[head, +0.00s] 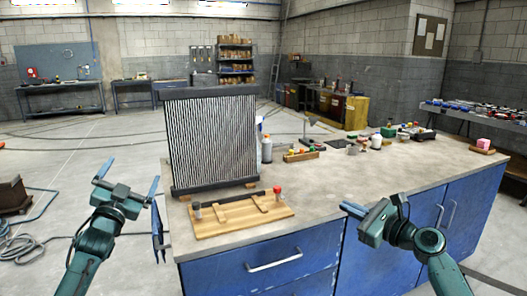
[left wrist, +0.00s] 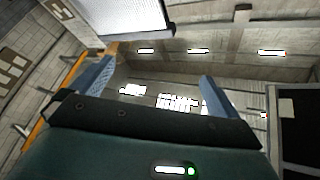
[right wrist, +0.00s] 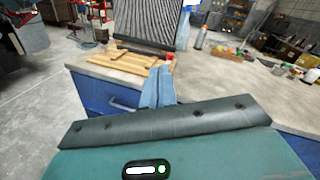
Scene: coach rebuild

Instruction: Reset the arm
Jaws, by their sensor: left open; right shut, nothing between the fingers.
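My left gripper (head: 130,178) is at the left of the head view, beyond the workbench's left edge. Its blue fingers are spread and empty. In the left wrist view the fingers (left wrist: 155,88) stand wide apart, with the ceiling lights and wall between them. My right gripper (head: 347,208) is over the front part of the workbench (head: 355,183), right of the wooden board. In the right wrist view its blue fingers (right wrist: 158,82) are together with nothing between them. Neither gripper visibly touches anything.
A dark-framed radiator (head: 214,142) stands upright on the bench's left. A wooden board (head: 243,216) with a red-capped bottle (head: 278,195) lies before it. Bottles and small parts (head: 376,141) stand along the back. The bench's front right is clear.

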